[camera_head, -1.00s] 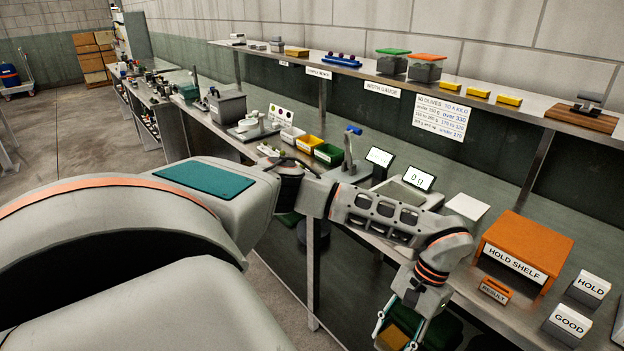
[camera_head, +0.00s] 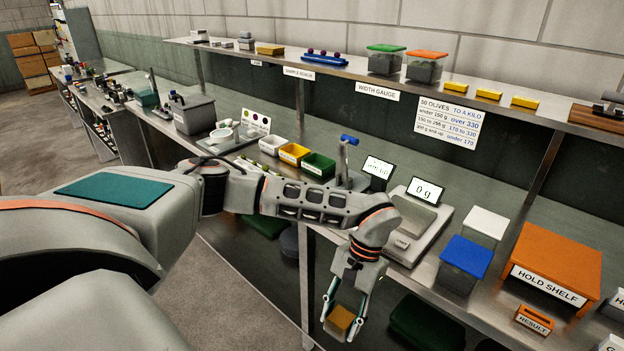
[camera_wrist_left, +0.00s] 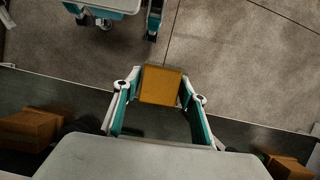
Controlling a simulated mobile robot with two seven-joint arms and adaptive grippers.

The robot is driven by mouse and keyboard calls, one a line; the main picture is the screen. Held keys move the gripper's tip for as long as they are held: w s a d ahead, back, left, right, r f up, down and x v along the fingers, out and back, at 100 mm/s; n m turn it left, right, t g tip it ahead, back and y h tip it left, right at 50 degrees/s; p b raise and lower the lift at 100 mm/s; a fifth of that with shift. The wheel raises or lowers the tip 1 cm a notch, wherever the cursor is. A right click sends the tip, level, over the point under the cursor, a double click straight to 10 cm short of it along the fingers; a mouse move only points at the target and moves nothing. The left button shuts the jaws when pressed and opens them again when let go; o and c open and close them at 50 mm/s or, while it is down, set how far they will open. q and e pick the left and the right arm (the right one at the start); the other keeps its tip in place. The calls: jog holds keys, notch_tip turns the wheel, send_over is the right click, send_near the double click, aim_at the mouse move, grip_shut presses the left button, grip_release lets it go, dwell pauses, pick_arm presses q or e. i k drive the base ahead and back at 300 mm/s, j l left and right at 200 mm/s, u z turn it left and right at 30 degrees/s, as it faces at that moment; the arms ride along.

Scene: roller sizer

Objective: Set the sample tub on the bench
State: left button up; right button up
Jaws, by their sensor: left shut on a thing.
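My left gripper (camera_head: 345,312) hangs below and in front of the bench's front edge, pointing down. It is shut on a small block-shaped thing with a yellow-orange top, seemingly the sample tub (camera_head: 341,320). The left wrist view shows this square top (camera_wrist_left: 160,85) between the fingertips of the left gripper (camera_wrist_left: 161,88); its sides are mostly hidden. The steel bench (camera_head: 410,278) lies beyond and above the gripper. My right gripper is not in view.
A scale (camera_head: 415,230) reading 0 g, a blue-lidded tub (camera_head: 465,258), a white-lidded tub (camera_head: 486,223) and the orange hold shelf (camera_head: 555,260) stand on the bench. Small white, yellow and green bins (camera_head: 318,166) stand left of the scale. A narrow bare strip runs along the front edge.

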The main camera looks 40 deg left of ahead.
aim_at(295, 174)
jog(key=i+j, duration=0.1)
jog(key=j, duration=0.4)
jog(key=i+j, duration=0.1)
jog(key=j, duration=0.85)
jog(key=i+u, duration=0.05)
